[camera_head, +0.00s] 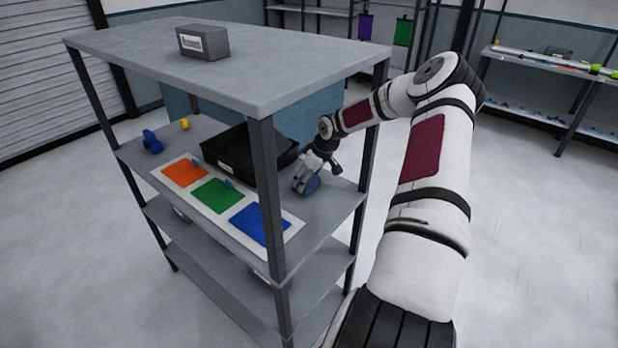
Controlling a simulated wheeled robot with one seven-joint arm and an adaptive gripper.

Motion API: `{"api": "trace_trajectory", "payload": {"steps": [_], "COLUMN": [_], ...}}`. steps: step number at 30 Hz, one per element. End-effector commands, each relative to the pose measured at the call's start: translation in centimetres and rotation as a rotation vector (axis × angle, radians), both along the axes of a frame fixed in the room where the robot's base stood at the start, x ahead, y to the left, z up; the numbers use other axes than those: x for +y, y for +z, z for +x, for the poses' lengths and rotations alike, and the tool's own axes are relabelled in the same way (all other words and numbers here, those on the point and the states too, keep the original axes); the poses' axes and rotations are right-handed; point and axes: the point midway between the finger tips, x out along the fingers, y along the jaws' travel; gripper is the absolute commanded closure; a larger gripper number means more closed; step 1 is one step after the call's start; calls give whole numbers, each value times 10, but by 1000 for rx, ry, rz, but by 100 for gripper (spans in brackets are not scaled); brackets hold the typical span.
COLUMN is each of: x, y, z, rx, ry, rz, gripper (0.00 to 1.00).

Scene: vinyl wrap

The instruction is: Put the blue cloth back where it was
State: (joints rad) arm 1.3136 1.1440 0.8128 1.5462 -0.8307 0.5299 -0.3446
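My gripper (306,183) reaches in over the right end of the shelf under the grey top, pointing down and left. A small, rounded, dull-blue thing (313,185) shows right at its fingers. It may be the blue cloth, but it is too small to be sure, and I cannot tell whether the fingers are shut on it. A white board (290,236) on the same shelf bears an orange patch (185,172), a green patch (216,195) and a flat blue patch (258,224). A small blue piece (228,183) lies near the green patch.
A black tray (222,155) sits behind the board, left of my gripper. A front post (268,200) stands close by. A dark blue object (152,142) and a yellow one (184,124) are at the shelf's left. A grey box (203,42) sits on top.

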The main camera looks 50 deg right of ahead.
Motion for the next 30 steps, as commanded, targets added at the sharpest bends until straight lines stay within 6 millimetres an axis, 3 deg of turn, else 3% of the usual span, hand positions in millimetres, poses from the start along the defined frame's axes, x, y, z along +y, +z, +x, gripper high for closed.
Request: {"api": "trace_trajectory", "payload": {"steps": [4, 5, 7, 20, 30], "x": [0, 0, 0, -1, -2], "y": [0, 0, 0, 4, 51], "z": [0, 0, 0, -2, -21], "rx": [0, 0, 0, 1, 0], "ry": [0, 0, 0, 1, 0], "rz": [0, 0, 0, -1, -2], "gripper": [48, 21, 6, 6, 6]}}
